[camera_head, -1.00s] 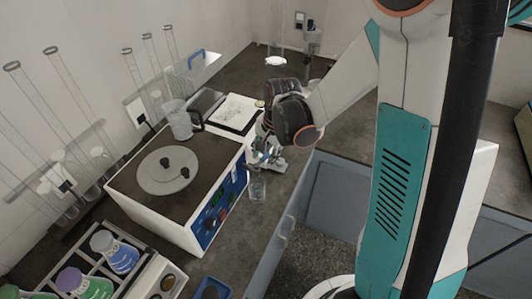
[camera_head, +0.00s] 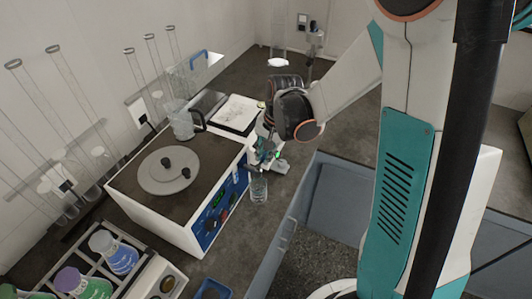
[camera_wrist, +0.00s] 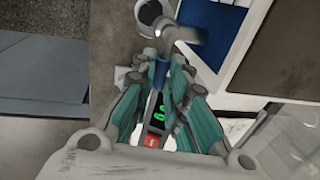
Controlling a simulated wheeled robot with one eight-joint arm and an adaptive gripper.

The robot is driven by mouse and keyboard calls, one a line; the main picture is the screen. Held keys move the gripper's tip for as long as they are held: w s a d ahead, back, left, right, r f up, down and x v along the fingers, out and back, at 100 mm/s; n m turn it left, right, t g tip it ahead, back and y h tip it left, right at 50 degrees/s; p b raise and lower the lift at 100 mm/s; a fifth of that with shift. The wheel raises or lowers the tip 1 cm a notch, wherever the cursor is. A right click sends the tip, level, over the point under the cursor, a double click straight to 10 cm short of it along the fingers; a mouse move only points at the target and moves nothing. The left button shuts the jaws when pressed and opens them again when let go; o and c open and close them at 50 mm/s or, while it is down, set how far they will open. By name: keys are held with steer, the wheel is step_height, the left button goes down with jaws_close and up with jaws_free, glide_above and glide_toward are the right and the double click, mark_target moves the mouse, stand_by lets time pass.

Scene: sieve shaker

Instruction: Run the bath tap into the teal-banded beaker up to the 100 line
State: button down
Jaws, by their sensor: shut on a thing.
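The water bath (camera_head: 215,152) is a white box with a dark top, a round grey lid and a blue control panel. The metal tap (camera_wrist: 172,32) juts from its side, and its blue lever (camera_wrist: 160,73) sits between my fingertips in the wrist view. My gripper (camera_wrist: 167,80) is shut on this lever; it also shows in the head view (camera_head: 262,158). The clear beaker (camera_head: 259,188) stands upright on the bench beside the bath, below the tap. Its dark round mouth (camera_wrist: 149,12) shows in the wrist view. Its band, scale and water level cannot be read.
A small device with a green display (camera_wrist: 156,112) and red button shows between my fingers. A clear jug (camera_head: 183,122) stands on the bath. Coloured bottles (camera_head: 112,252) stand in a rack at lower left. Blue-grey panels (camera_head: 338,193) lie right of the beaker.

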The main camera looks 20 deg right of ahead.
steer(key=c, duration=1.6)
jaws_free()
steer(key=shift+r, duration=0.1)
steer(key=r, duration=0.4)
steer(key=s+d+r, duration=0.1)
steer(key=r, duration=0.6)
steer(key=shift+s+d+r, duration=0.3)
steer(key=shift+d, duration=0.05)
steer(key=shift+s+a+r+n+t+h+b, duration=0.3)
steer(key=shift+s+n+t+b, duration=0.85)
steer(key=shift+s, duration=1.5)
steer(key=shift+s+a+r+n+t+h+b, duration=0.1)
steer(key=shift+s+r+n+t+h+b, duration=0.45)
steer(key=shift+s+n, duration=1.7)
steer(key=shift+s+a+r+n+t+y+b, duration=0.15)
steer(key=shift+s+n+t+b, duration=0.65)
steer(key=shift+s, duration=2.3)
